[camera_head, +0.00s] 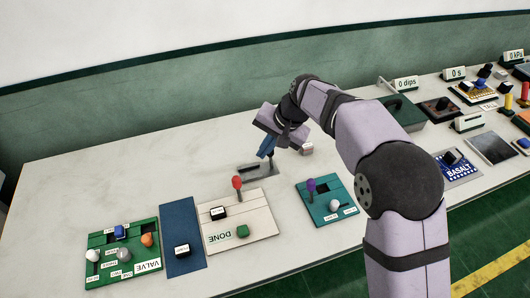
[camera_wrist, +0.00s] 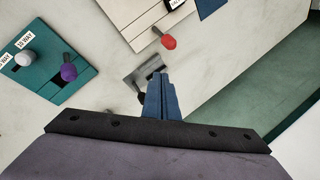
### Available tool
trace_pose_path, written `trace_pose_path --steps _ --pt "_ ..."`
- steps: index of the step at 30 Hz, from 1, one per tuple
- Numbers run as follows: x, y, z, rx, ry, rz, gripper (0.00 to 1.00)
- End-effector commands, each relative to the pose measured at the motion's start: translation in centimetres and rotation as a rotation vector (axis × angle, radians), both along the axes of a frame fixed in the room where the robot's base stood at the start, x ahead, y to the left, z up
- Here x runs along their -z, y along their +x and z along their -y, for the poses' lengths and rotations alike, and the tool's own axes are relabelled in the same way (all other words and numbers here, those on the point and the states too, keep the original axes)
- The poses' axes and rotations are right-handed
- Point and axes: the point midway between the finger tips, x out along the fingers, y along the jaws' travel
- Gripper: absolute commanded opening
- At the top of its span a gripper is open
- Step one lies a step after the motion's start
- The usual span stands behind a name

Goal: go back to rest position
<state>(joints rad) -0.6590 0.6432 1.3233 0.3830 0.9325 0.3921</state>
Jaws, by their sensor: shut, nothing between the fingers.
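My gripper (camera_head: 267,147) is above the white table, near its back middle, with blue fingers pointing down. In the wrist view its blue fingers (camera_wrist: 158,82) are together with nothing between them. A grey metal plate (camera_head: 258,172) lies on the table just below the fingertips. It also shows in the wrist view (camera_wrist: 133,78), partly covered by the fingers. I cannot tell whether the fingers touch it.
A cream board marked DONE (camera_head: 262,216) with a red-knobbed lever (camera_head: 237,182) stands in front. A teal board (camera_head: 318,213) with a purple knob is to the right. A green VALVE board (camera_head: 100,268) and blue mat (camera_head: 180,225) are at left. The table's back left is clear.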

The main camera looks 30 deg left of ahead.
Motion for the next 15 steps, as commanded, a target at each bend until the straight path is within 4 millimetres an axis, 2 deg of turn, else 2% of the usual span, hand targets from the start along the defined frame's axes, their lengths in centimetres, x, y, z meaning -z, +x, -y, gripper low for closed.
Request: trace_pose_path --steps 8,11,12,15 --pt "0.0 0.0 0.0 -0.032 0.0 0.016 0.0" --pt "-0.1 0.8 -0.1 -0.095 0.0 0.075 0.0" --pt "0.7 0.9 0.4 -0.136 -0.022 0.102 0.0" --pt "4.3 -0.6 2.9 -0.215 -0.101 0.096 0.0"
